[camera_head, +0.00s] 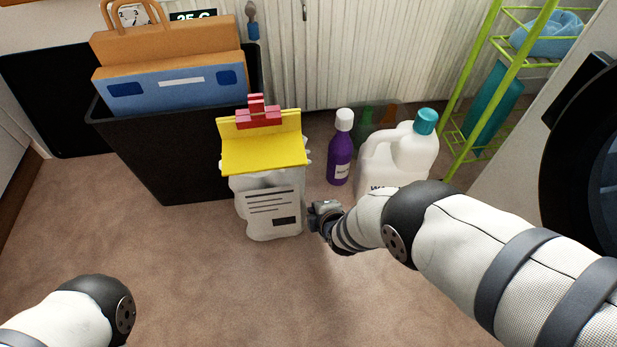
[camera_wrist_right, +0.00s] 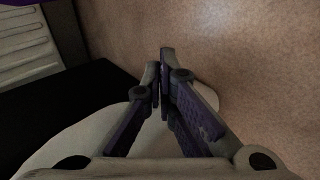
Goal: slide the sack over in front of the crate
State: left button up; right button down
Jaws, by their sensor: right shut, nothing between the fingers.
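The sack (camera_head: 268,213) is a pale, lumpy bag with printed lines and a dark label. It stands upright on the carpet, with a yellow top and a red clip. The black crate (camera_head: 165,150) is behind it to the left, and the sack covers the crate's right front corner from view. My right gripper (camera_head: 313,216) is low at the sack's right side, very close to it; I cannot tell if they touch. The right wrist view shows its fingers (camera_wrist_right: 162,72) shut and empty. Only part of my left arm shows; its gripper is out of view.
The crate holds a blue bag (camera_head: 175,85) and an orange bag (camera_head: 170,45). A purple bottle (camera_head: 341,155) and a white jug (camera_head: 405,155) stand right of the sack. A green rack (camera_head: 465,90) is further right. Carpet in front of the crate is clear.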

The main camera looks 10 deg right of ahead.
aim_at(310, 210)
jog(key=shift+a, duration=1.65)
jog(key=shift+w+a, duration=0.1)
jog(key=shift+a, duration=0.35)
jog(key=shift+d+p, duration=0.5)
jog(key=shift+d, duration=0.35)
jog(key=s+r+p, duration=0.1)
jog(key=p, duration=0.1)
jog(key=s+r+p, duration=0.1)
jog(key=r+p, duration=0.1)
jog(key=s+r+p, duration=0.1)
jog(key=r+p, duration=0.1)
jog(key=shift+s, duration=0.1)
jog(key=p+v, duration=0.1)
jog(key=v, duration=0.1)
jog(key=p+v, duration=0.4)
jog(key=shift+a+r, duration=0.25)
jog(key=shift+r, duration=0.05)
jog(key=shift+s+r+p, duration=0.2)
jog(key=shift+s+p, duration=0.05)
jog(key=shift+p, duration=0.2)
pick_arm(q)
notch_tip(310, 210, up, 9)
jog(key=w+t, duration=0.1)
jog(key=w, duration=0.1)
jog(key=shift+a+t, duration=0.15)
jog(key=shift+t, duration=0.15)
pick_arm(e)
jog(key=shift+f, duration=0.1)
pick_arm(q)
jog(key=shift+w+f, duration=0.1)
